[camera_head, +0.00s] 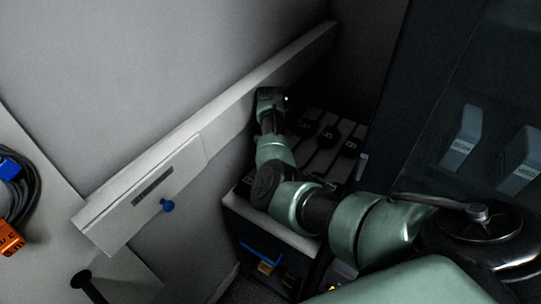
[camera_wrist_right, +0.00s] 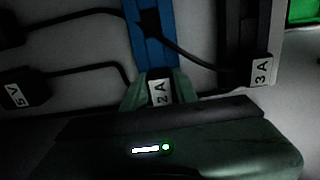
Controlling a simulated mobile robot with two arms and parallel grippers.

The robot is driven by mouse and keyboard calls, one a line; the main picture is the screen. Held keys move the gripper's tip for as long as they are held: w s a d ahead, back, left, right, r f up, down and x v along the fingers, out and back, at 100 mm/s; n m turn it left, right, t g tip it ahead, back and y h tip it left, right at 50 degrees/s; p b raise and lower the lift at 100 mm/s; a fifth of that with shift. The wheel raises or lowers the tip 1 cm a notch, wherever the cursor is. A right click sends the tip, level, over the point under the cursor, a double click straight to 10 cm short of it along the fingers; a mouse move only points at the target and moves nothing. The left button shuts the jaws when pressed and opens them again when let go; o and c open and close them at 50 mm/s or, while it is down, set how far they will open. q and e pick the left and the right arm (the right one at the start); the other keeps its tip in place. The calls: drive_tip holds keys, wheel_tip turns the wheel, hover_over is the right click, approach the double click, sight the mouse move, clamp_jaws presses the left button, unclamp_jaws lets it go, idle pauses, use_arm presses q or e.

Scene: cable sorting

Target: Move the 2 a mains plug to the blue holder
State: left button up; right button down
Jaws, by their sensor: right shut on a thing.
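My right gripper (camera_wrist_right: 160,88) is shut on a dark plug labelled 2 A (camera_wrist_right: 160,93), with a green finger on each side of it in the right wrist view. Directly beyond the plug, a blue strip (camera_wrist_right: 152,50) runs away from it; I cannot tell whether this is the blue holder, or whether the plug touches it. In the head view my right gripper (camera_head: 271,97) is at the far left end of a light surface, near the wall. The plug cannot be made out there. My left gripper is not in view.
A plug labelled 3 A (camera_wrist_right: 262,72) lies close on the right, and one labelled 5 V (camera_wrist_right: 18,92) on the left. Black cables cross between them. Several dark plugs (camera_head: 327,136) lie right of my gripper. A white wall ledge (camera_head: 215,115) runs along the left.

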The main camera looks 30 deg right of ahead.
drive_tip(key=shift+f, duration=0.35)
idle(0.7)
drive_tip(key=c, duration=1)
unclamp_jaws()
drive_tip(key=o, duration=0.5)
drive_tip(key=shift+r+p, duration=3.5)
drive_tip(key=shift+p, duration=0.6)
